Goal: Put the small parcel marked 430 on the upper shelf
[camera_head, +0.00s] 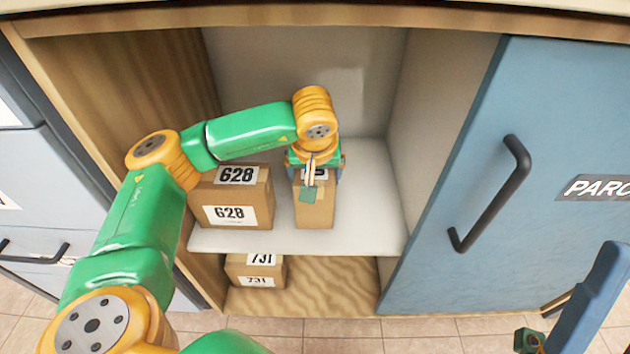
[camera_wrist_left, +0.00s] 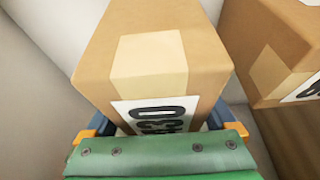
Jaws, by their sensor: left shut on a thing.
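The small brown parcel marked 430 (camera_head: 315,212) is upright over the white upper shelf (camera_head: 365,215), to the right of the parcel marked 628. My left gripper (camera_head: 315,172) is shut on it from above and covers much of its top. In the left wrist view the parcel (camera_wrist_left: 155,65) sits between the blue fingers, with its label reading 430 partly hidden by the green gripper body. I cannot tell whether its base touches the shelf. My right gripper (camera_head: 560,325) shows only in part at the lower right, and its opening is unclear.
The larger parcel 628 (camera_head: 232,196) stands on the upper shelf at left; a gap separates it from parcel 430. Parcel 731 (camera_head: 256,271) is on the wooden lower shelf (camera_head: 320,295). The blue door (camera_head: 540,150) stands at right. The upper shelf is bare right of parcel 430.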

